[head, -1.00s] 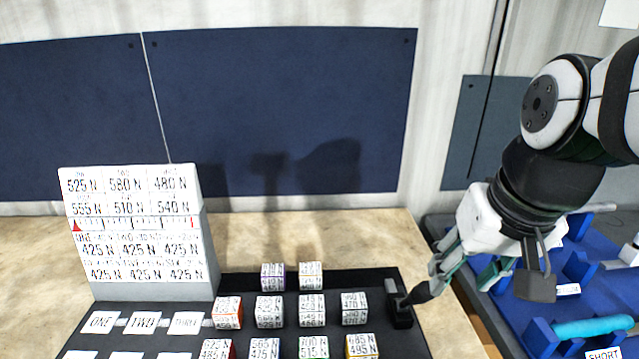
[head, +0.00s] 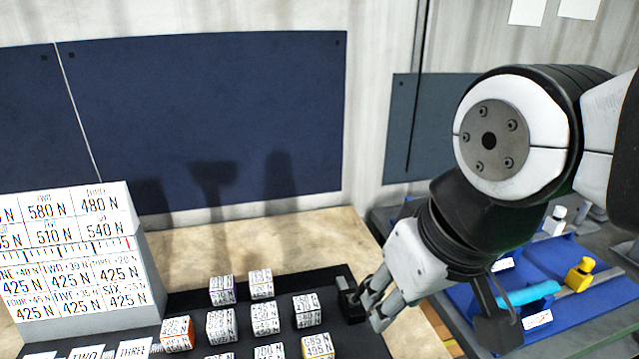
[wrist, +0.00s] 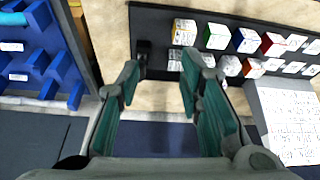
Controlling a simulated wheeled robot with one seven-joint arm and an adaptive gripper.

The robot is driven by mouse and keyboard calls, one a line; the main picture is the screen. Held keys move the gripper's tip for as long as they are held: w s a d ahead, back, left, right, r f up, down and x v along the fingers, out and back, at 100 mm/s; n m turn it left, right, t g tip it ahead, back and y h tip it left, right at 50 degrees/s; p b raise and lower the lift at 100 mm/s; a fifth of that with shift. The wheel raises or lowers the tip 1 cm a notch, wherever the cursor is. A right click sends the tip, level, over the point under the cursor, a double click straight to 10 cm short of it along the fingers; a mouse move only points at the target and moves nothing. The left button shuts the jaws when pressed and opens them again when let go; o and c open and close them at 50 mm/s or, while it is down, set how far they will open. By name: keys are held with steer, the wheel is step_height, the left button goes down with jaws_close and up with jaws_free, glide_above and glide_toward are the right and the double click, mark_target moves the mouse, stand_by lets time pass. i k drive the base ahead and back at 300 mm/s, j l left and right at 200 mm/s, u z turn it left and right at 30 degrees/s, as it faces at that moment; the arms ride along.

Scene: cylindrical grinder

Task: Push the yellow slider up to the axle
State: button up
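The yellow slider (head: 580,275) stands on a grey rail in the blue fixture at the right of the head view. A cyan cylinder (head: 530,293), perhaps the axle, lies to its left, with a gap between them. My gripper (head: 368,305) is well left of both, low beside a small black upright piece (head: 350,300) at the black board's right end. In the wrist view my gripper (wrist: 161,70) has its fingers apart, with nothing clearly held between them. The yellow slider does not show there; part of the cyan cylinder (wrist: 12,18) shows at the upper left.
Several labelled cubes (head: 263,318) stand on the black board (head: 375,345). A white force display (head: 75,250) stands at the left. The blue fixture (head: 590,310) has raised supports. A gap separates the wooden table (head: 320,240) from the fixture's bench.

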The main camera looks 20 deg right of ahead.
mark_target(578, 278)
steer(key=z, duration=1.7)
steer(key=i+l, duration=0.15)
steer(key=l, duration=0.2)
steer(key=i+l, duration=0.15)
steer(key=l, duration=0.2)
